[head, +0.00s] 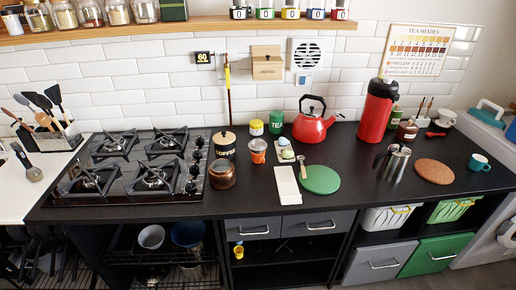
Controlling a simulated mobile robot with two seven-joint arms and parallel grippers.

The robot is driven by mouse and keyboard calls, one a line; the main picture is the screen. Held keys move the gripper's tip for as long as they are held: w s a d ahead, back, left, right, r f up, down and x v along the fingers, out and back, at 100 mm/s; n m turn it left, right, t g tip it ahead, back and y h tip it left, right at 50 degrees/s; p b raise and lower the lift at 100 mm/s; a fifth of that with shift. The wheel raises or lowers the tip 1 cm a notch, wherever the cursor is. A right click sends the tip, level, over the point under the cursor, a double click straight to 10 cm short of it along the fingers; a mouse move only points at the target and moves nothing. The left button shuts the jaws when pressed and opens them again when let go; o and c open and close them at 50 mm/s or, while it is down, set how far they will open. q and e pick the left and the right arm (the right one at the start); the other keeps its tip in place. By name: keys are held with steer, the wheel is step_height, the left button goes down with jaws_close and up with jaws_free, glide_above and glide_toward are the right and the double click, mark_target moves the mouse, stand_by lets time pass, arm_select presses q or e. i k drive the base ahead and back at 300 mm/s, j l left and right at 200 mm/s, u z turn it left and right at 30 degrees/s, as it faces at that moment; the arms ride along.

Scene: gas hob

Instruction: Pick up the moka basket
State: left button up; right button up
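A silver moka pot (394,162) with a dark handle stands on the black counter at the right, left of a round cork mat (435,171). I cannot make out a separate moka basket at this size; I cannot tell whether it is inside the pot or among the small items. Neither of my grippers shows in the head view.
The gas hob (125,165) fills the counter's left. A black coffee canister (224,146), copper-brown pot (222,175), red kettle (313,121), green round mat (320,179), white board (287,185), tall red flask (376,111) and teal cup (480,162) stand or lie right of it.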

mark_target(258, 151)
steer(key=i+j, duration=0.15)
steer(key=j, duration=0.2)
steer(key=i+j, duration=0.1)
steer(key=j, duration=0.2)
steer(key=i+j, duration=0.15)
steer(key=j, duration=0.2)
steer(key=i+j, duration=0.15)
steer(key=j, duration=0.15)
steer(key=i+j, duration=0.1)
steer(key=j, duration=0.25)
steer(key=z, duration=1.65)
